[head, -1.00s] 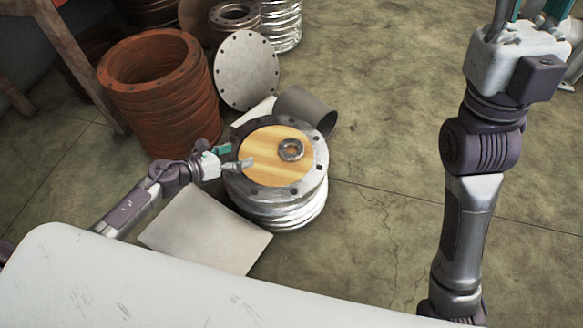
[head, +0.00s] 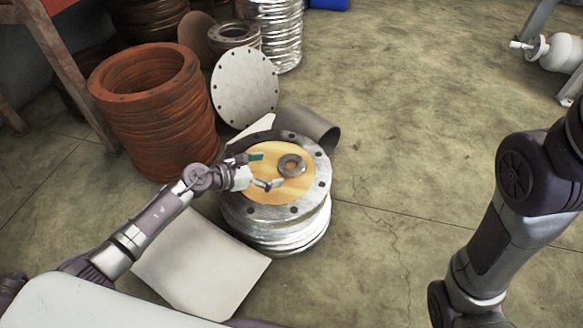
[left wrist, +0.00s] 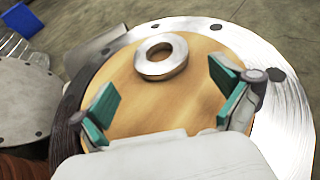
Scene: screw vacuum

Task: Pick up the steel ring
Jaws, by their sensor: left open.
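The steel ring (head: 291,165) lies flat on a round wooden board (head: 283,189) set inside the flange on top of a metal pipe stack (head: 290,238). In the left wrist view the ring (left wrist: 152,66) is whole and unobstructed. My left gripper (head: 262,170) is open over the left part of the board, with the ring just to its right and beyond its fingertips. In the left wrist view its green-padded fingers (left wrist: 168,98) are spread wide with nothing between them. The right arm shows at the right edge of the head view, but its gripper is out of the picture.
Rusty stacked flanges (head: 155,115) stand to the left. A grey perforated disc (head: 245,88) leans behind the stack, beside a short grey pipe (head: 308,126). A pale sheet (head: 195,265) lies in front on the floor.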

